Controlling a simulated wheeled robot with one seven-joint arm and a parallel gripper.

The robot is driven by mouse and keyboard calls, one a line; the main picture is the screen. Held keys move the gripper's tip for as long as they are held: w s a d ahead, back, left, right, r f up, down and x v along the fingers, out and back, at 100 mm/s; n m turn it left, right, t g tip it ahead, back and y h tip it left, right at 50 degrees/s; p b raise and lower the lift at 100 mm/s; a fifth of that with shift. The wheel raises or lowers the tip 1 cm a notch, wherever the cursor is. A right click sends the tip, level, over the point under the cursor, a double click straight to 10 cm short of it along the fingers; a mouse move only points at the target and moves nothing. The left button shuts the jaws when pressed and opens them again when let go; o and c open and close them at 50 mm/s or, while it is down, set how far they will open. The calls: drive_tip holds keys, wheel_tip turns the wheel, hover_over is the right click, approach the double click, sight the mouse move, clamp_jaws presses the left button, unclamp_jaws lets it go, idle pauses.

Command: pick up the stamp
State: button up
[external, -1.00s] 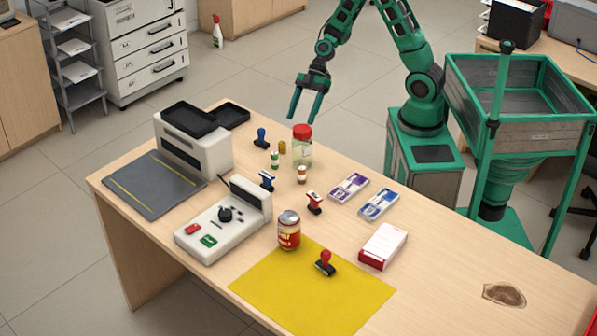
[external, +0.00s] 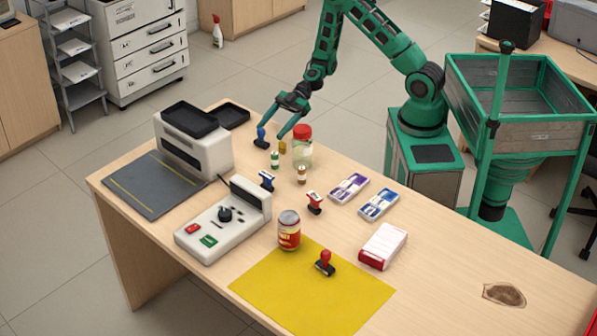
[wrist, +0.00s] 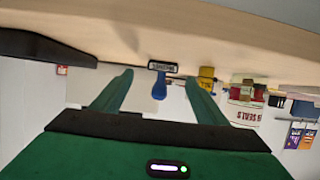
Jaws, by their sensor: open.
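Several stamps are on the counter. One blue-handled stamp (external: 261,138) stands near the back edge. In the wrist view this blue stamp (wrist: 159,88) shows upside down, its dark labelled base up, in the gap between my fingers. My gripper (external: 273,136) is open and reaches down to it from behind; whether the fingers are around it or short of it I cannot tell. Another blue stamp (external: 267,180) stands by the white device, a red stamp (external: 314,203) stands mid-counter, and a red-handled black stamp (external: 325,263) sits on the yellow mat (external: 275,290).
A red-lidded jar (external: 302,150) and a small yellow object (external: 282,147) stand close to the right of my gripper. A small green-banded bottle (external: 275,159) is just in front. A white machine (external: 205,150) and black tray (external: 232,116) are to the left. The right end is mostly clear.

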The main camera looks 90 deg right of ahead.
sight(261, 138)
drive_tip(key=shift+x, duration=2.75)
drive_tip(key=shift+s, duration=0.15)
drive_tip(key=c, duration=1.2)
